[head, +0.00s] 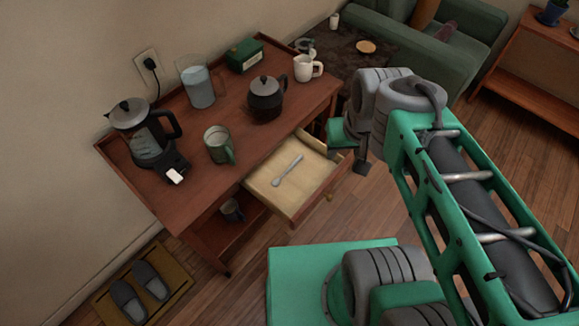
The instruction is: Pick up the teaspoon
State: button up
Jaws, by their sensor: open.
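The teaspoon (287,171) is a pale grey spoon lying in the pulled-out drawer (263,186) of the wooden side table. Its bowl end points toward the lower left and its handle toward the upper right. My gripper (347,166) is open and empty. It is at the right of the drawer, with its fingers pointing downward, apart from the spoon. Nothing covers the spoon in this view.
On the table (215,100) stand an electric kettle (140,130), a glass jug (199,85), a green mug (217,146), a dark teapot (265,98), a white mug (306,68) and a green box (245,55). Slippers (150,281) lie on a floor mat. A dark cup (231,211) sits on the lower shelf.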

aim_at(276, 182)
jog(key=u, duration=4.15)
jog(key=k, duration=0.5)
jog(key=z, duration=1.15)
